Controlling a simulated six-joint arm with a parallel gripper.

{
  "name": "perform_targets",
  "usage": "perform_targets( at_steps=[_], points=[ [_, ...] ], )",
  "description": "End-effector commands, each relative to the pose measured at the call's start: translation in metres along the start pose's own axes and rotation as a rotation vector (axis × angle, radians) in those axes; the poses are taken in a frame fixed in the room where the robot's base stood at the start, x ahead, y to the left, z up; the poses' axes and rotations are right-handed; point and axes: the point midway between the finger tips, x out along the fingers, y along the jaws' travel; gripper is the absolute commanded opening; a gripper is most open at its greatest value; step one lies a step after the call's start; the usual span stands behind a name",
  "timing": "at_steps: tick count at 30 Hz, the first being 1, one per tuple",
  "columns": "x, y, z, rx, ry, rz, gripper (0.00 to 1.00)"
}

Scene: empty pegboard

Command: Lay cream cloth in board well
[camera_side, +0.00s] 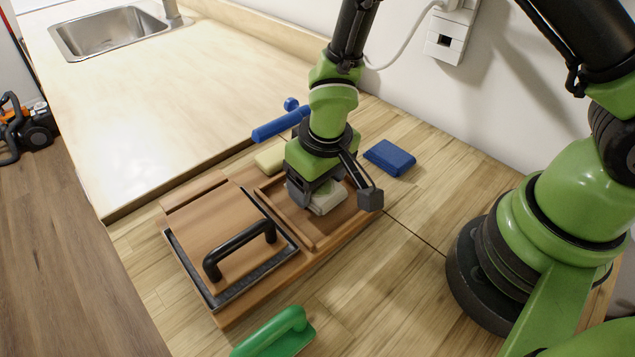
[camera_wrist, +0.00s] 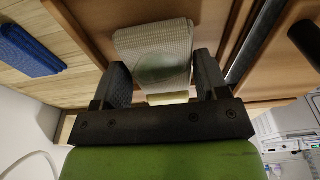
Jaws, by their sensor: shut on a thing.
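The cream cloth (camera_side: 327,201) is a folded, woven pad. It is at or just above the open well of the wooden board (camera_side: 307,235); I cannot tell whether it touches the floor of the well. My gripper (camera_side: 318,192) points down over the well and is shut on the cream cloth. In the wrist view the cloth (camera_wrist: 153,45) lies between the two dark fingers (camera_wrist: 162,72), with brown wood around it. The gripper hides part of the cloth and the well in the side view.
A black handle (camera_side: 240,248) stands on the board's left part. A pale yellow block (camera_side: 270,158) and a blue bar (camera_side: 280,125) are behind the board. A blue pad (camera_side: 390,158) lies right, a green handled tool (camera_side: 275,335) in front. The pale counter behind is clear.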

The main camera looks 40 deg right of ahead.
Motion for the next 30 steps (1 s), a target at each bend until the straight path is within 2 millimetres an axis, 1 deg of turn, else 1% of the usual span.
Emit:
perform_targets(
  at_steps=[1, 4, 13, 16, 17, 18, 19, 20, 30],
  points=[
    [0.0046, -0.0001, 0.0012, -0.002, -0.002, -0.001, 0.44],
    [0.0093, -0.0004, 0.0023, 0.000, -0.004, -0.003, 0.44],
    [0.0103, -0.0006, 0.0023, 0.001, -0.003, -0.004, 0.44],
    [0.0135, -0.0004, 0.0028, 0.000, -0.003, -0.002, 0.44],
    [0.0130, -0.0004, 0.0026, 0.001, -0.003, -0.003, 0.74],
    [0.0129, -0.0005, 0.0026, 0.002, -0.003, -0.003, 0.83],
    [0.0128, -0.0004, 0.0025, 0.002, -0.003, -0.003, 0.90],
    [0.0128, -0.0004, 0.0025, 0.002, -0.003, -0.003, 0.93],
    [0.0115, -0.0005, 0.0022, 0.001, -0.002, -0.003, 0.93]
  ],
)
